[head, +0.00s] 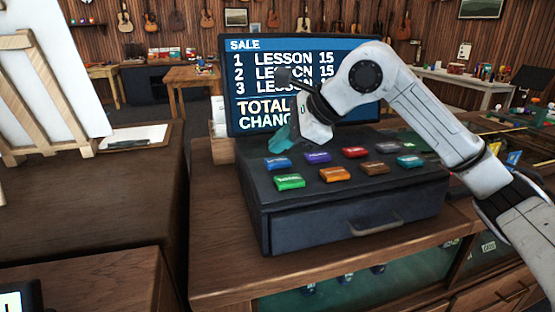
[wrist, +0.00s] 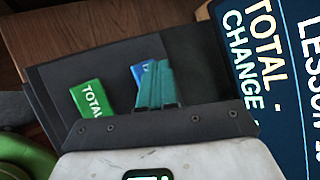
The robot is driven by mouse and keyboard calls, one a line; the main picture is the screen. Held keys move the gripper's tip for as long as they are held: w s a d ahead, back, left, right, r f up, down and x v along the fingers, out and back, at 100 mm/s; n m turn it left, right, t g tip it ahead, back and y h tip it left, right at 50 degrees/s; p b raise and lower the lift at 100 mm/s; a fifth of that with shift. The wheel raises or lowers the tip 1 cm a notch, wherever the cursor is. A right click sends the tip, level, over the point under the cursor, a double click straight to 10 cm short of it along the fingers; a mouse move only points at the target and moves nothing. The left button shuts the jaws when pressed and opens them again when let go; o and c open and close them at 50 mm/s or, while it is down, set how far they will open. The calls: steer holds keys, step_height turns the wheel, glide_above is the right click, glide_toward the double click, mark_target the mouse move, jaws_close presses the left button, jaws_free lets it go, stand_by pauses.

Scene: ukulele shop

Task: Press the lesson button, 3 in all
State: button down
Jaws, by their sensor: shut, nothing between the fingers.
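The cash register (head: 300,235) stands on a wooden counter, with two rows of coloured buttons on its sloped top. Its screen (head: 300,62) shows three numbered LESSON 15 lines, with TOTAL and CHANGE below. The button labels are too small to read in the head view, so I cannot tell which is the lesson button. My gripper (head: 277,146) has teal fingers, shut and empty, pointing down near the blue button (head: 277,162) at the back left. In the wrist view, the fingers (wrist: 155,68) partly cover the blue button (wrist: 139,72); I cannot tell whether they touch.
The green button (head: 289,182) reads TOTAL in the wrist view (wrist: 90,98). Purple (head: 318,156), red (head: 354,152) and orange (head: 335,174) buttons sit close by. An easel (head: 40,80) stands at the left. The screen rises right behind my gripper.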

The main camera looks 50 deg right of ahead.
mark_target(281, 162)
steer(key=shift+r, duration=0.1)
steer(key=shift+r+p, duration=1.05)
steer(key=shift+r, duration=1.35)
